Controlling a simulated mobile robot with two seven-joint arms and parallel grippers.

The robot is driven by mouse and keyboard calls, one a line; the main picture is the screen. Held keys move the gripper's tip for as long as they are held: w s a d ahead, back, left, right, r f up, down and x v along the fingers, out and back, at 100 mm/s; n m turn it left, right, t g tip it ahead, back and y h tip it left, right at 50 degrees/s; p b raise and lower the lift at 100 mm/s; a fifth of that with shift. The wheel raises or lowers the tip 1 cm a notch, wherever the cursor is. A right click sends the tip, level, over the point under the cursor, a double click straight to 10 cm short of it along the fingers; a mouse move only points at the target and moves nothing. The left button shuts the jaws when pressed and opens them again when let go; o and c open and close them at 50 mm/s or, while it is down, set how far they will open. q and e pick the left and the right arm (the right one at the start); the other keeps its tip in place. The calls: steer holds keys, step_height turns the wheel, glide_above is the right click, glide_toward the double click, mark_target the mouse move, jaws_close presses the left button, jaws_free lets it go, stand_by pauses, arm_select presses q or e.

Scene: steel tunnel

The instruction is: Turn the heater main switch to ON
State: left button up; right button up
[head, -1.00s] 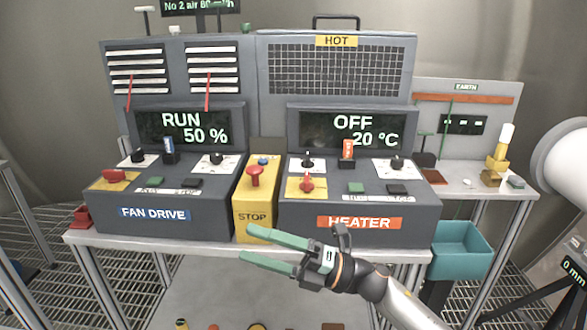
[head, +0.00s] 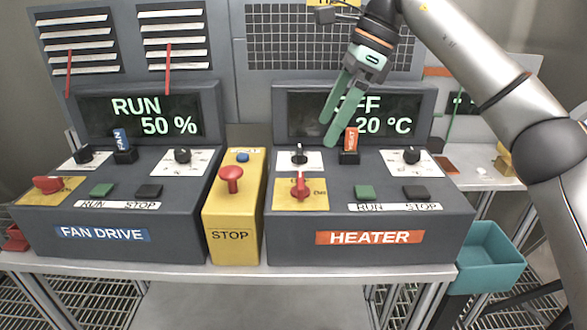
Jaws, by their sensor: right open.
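The heater main switch (head: 300,187) is a red handle on a yellow plate, on the left of the sloped heater panel (head: 450,215). Its handle points up and down. The heater display (head: 298,104) reads OFF and 20 °C, partly covered by my fingers. My right gripper (head: 331,130) is open and empty, its green fingers pointing down in front of the display. It appears above and right of the switch, apart from it. My left gripper is out of view.
An orange-tagged key (head: 351,138) and black knobs stand on the heater panel near the gripper. A yellow STOP box (head: 232,210) with a red button is left of the heater. The fan drive switch (head: 47,184) lies sideways. A teal bin (head: 488,262) hangs at right.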

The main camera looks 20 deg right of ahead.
mark_target(302, 180)
steer(key=b+x, duration=0.1)
steer(key=x, duration=1.1)
steer(key=shift+d, duration=0.15)
steer(key=shift+c, duration=1.3)
steer(key=c, duration=1)
